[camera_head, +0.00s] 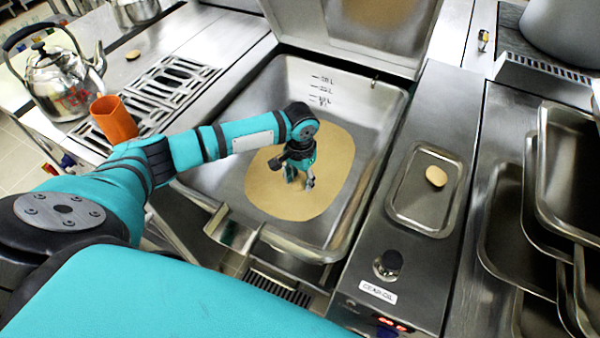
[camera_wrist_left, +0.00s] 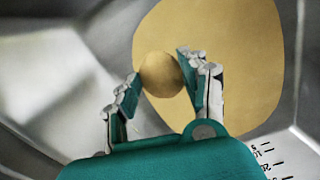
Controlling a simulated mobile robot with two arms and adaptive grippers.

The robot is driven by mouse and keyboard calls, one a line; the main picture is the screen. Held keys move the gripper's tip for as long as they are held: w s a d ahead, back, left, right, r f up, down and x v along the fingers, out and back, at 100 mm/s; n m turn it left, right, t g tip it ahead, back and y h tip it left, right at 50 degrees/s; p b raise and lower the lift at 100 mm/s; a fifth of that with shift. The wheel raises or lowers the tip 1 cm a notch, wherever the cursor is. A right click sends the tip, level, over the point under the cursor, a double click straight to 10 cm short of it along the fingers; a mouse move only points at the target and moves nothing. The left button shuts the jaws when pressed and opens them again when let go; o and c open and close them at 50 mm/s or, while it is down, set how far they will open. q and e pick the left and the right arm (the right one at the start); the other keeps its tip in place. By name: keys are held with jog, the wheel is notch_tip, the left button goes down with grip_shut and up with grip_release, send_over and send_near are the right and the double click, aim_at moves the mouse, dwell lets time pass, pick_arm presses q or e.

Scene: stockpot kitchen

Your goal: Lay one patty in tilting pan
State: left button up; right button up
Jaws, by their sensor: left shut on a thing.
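The tilting pan (camera_head: 365,110) is a wide steel basin with its lid raised and a tan patch (camera_head: 262,190) on its floor. My left gripper (camera_head: 299,182) is inside the basin outline, above that patch. The left wrist view shows its fingers (camera_wrist_left: 165,82) shut on a round tan patty (camera_wrist_left: 160,74). In the head view the fingers mostly hide this patty. How high it is above the pan floor is hard to tell. Another patty (camera_head: 436,176) lies on a small steel tray (camera_head: 418,212) to the right of the pan. My right gripper is not in view.
A kettle (camera_head: 62,85) and an orange cup (camera_head: 113,119) stand at the left near a slotted grate (camera_head: 170,85). A small round tan piece (camera_head: 133,55) lies on the left counter. Steel trays (camera_head: 510,225) are at the right. A knob (camera_head: 388,264) sits at the front panel.

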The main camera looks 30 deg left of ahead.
pick_arm(q)
jog(key=shift+f+b, duration=2.3)
jog(key=shift+f, duration=3.05)
jog(key=o, duration=1.2)
jog(key=shift+o, duration=0.2)
notch_tip(320, 180, up, 12)
jog(key=shift+r, duration=0.1)
